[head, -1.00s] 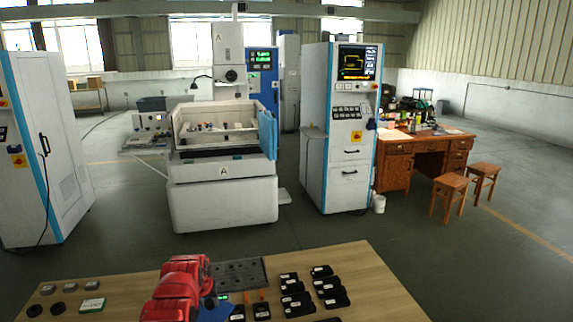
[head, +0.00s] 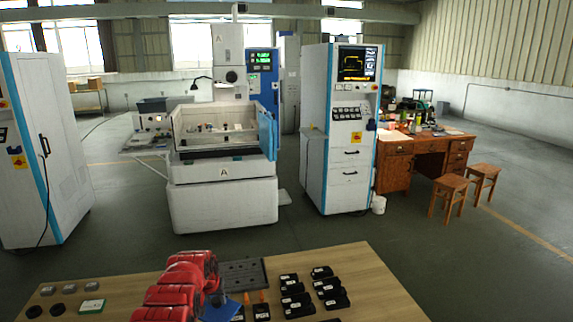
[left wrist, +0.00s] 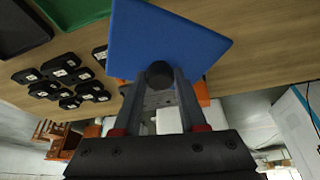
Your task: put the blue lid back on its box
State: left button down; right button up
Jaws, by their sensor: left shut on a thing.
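The blue lid (head: 221,311) is a flat blue plate, partly hidden by my red left arm in the head view. In the left wrist view the lid (left wrist: 165,35) fills the top middle, with a round dark knob at its near side. My left gripper (left wrist: 158,78) is shut on the knob, one finger on each side, and holds the lid over the wooden table. In the head view the left gripper (head: 217,299) is at the table's front middle. I cannot make out the lid's box. My right gripper is not in view.
Several small black cases (head: 293,292) lie on the wooden table (head: 375,290), right of the lid. A dark tray with holes (head: 240,274) lies behind my arm. A white-and-green item (head: 92,306) is at left. The wrist view shows a green tray (left wrist: 75,10).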

pick_arm(q)
jog(key=shift+d, duration=0.1)
jog(key=shift+w+r, duration=0.1)
jog(key=shift+r, duration=0.1)
jog(key=shift+s+d+r+m, duration=0.15)
jog(key=shift+d+r, duration=0.1)
jog(key=shift+d, duration=0.25)
jog(key=shift+s+d+r+m, duration=0.15)
jog(key=shift+d+r, duration=0.1)
jog(key=shift+d, duration=0.2)
jog(key=shift+s+d+r, duration=0.2)
jog(key=shift+s+d, duration=0.1)
jog(key=shift+d, duration=0.25)
jog(key=shift+s+d+r, duration=0.1)
jog(key=shift+d+r, duration=0.1)
jog(key=shift+d, duration=0.05)
jog(key=shift+s+d+r, duration=0.1)
jog(key=shift+s+d, duration=0.15)
jog(key=s+f+b, duration=0.1)
jog(key=s, duration=1.6)
jog(key=shift+s+d+f, duration=0.2)
jog(key=shift+d+f, duration=0.05)
jog(key=shift+d, duration=0.1)
